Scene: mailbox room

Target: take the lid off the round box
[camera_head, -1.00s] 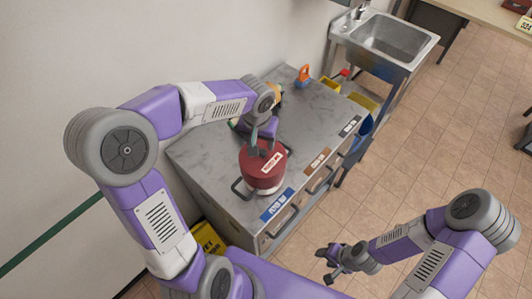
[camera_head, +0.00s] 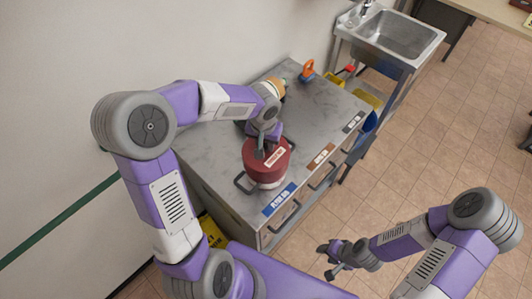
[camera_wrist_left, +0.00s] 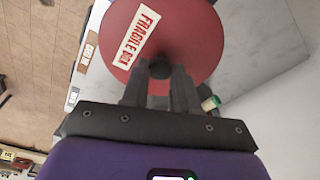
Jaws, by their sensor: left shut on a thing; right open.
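The round box (camera_head: 267,184) stands on the grey metal counter (camera_head: 213,162), near its front edge. Its red lid (camera_head: 278,168) has a white label, which reads "FRAGILE BOX" in the left wrist view, where the lid (camera_wrist_left: 190,25) fills the upper middle. My left gripper (camera_head: 260,152) points down at the lid's centre. In the left wrist view its fingers (camera_wrist_left: 160,72) are shut on the dark knob (camera_wrist_left: 160,68), mostly hidden between them. I cannot tell whether the lid sits clear of the box. My right gripper (camera_head: 332,258) is open and empty, away from the counter over the floor.
A dark handle (camera_head: 242,182) sticks out at the box's left. An orange object (camera_head: 307,68) stands at the counter's far end, with a metal sink (camera_head: 395,38) beyond. Labelled drawers with handles line the counter's front. Tiled floor (camera_head: 430,145) is open to the right.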

